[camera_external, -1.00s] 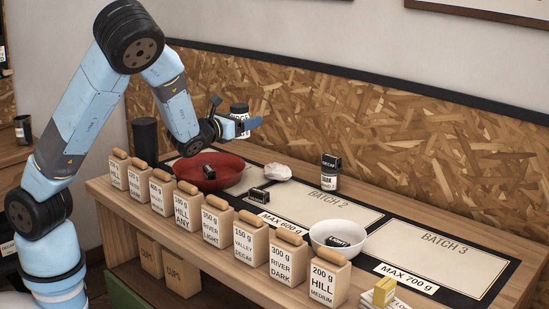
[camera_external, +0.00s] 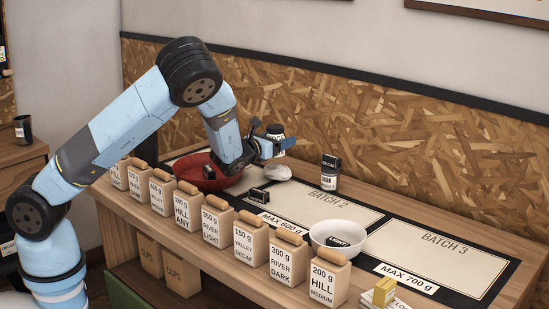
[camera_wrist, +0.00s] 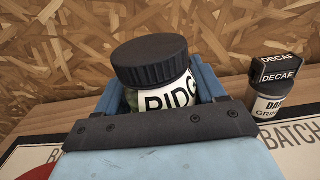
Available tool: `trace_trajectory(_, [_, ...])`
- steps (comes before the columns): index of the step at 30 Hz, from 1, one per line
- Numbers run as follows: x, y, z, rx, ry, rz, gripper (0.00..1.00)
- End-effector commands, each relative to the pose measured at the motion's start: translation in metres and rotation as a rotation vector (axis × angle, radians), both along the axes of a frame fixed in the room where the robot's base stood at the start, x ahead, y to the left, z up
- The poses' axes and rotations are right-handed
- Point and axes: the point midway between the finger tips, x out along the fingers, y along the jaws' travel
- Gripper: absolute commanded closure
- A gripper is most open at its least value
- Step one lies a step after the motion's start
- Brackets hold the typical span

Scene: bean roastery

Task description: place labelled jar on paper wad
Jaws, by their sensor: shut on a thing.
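The labelled jar (camera_wrist: 155,85), with a black lid and a white label reading "RIDG", is between the fingers of my gripper (camera_wrist: 160,105) in the wrist view. It looks upright or nearly so. In the external view my gripper (camera_external: 277,146) is shut on the jar (camera_external: 275,131) and holds it above the paper wad. The paper wad (camera_external: 278,173) is a crumpled white lump on the counter, right of the red bowl. It is partly below my gripper in the picture; the exact gap cannot be told. The wad is hidden in the wrist view.
Another jar (camera_external: 329,180) with a "DECAF" block on top stands right of the wad. The red bowl (camera_external: 222,184) is left, a black block (camera_external: 259,196) in front. A white bowl (camera_external: 319,229) stands further right. Several labelled bags (camera_external: 251,239) line the front edge.

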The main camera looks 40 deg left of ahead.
Motion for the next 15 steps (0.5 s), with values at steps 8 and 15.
trace_trajectory(8, [0.01, 0.0, -0.021, 0.001, 0.002, 0.001, 0.75])
trace_trajectory(15, [0.009, -0.001, -0.041, -0.001, -0.001, 0.001, 0.75])
